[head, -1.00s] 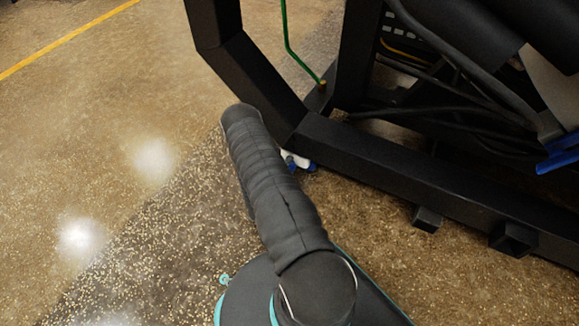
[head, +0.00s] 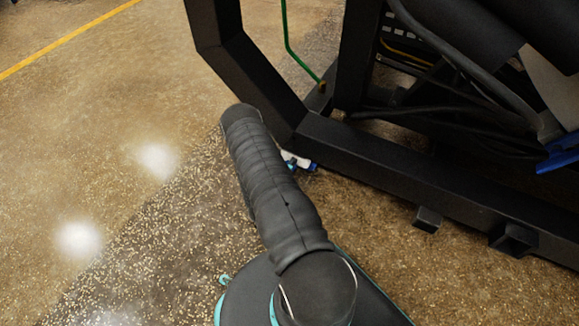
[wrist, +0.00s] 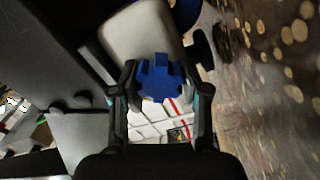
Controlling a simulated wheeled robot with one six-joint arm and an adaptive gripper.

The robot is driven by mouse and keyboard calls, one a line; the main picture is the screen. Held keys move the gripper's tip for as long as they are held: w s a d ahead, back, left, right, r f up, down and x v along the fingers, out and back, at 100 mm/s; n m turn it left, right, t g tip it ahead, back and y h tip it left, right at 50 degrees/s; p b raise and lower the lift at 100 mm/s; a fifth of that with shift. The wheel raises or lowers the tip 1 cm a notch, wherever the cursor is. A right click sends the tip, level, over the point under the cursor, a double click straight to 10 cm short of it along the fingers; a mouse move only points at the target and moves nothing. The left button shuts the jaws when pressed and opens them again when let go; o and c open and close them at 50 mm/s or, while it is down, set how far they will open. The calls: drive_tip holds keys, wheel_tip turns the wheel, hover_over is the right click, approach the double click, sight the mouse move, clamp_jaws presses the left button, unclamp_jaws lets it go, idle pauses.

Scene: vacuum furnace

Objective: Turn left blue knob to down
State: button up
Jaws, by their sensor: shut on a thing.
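A blue lobed knob (wrist: 160,84) sits between the two fingers of my gripper (wrist: 160,75) in the wrist view. The fingers are shut on it, one on each side. The knob is in front of a pale, rounded body (wrist: 140,32). In the head view, a small blue and white part (head: 298,161) shows beside my arm, low at the black frame. My arm hides most of it, and my gripper cannot be made out there. I cannot tell which way the knob points.
A black frame (head: 400,185) crosses the right of the head view, with hoses and a blue part (head: 558,155) at far right. A second blue part (wrist: 185,12) is at the wrist view's top. A white panel with red lines (wrist: 150,125) lies below the knob. Floor at left is clear.

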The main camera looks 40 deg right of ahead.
idle(0.4)
drive_tip(key=o, duration=1.1)
drive_tip(key=shift+s, duration=0.1)
drive_tip(key=shift+o, duration=0.2)
drive_tip(key=shift+a, duration=0.1)
drive_tip(key=v, duration=1.1)
drive_tip(key=shift+s+a, duration=0.1)
drive_tip(key=shift+a, duration=0.3)
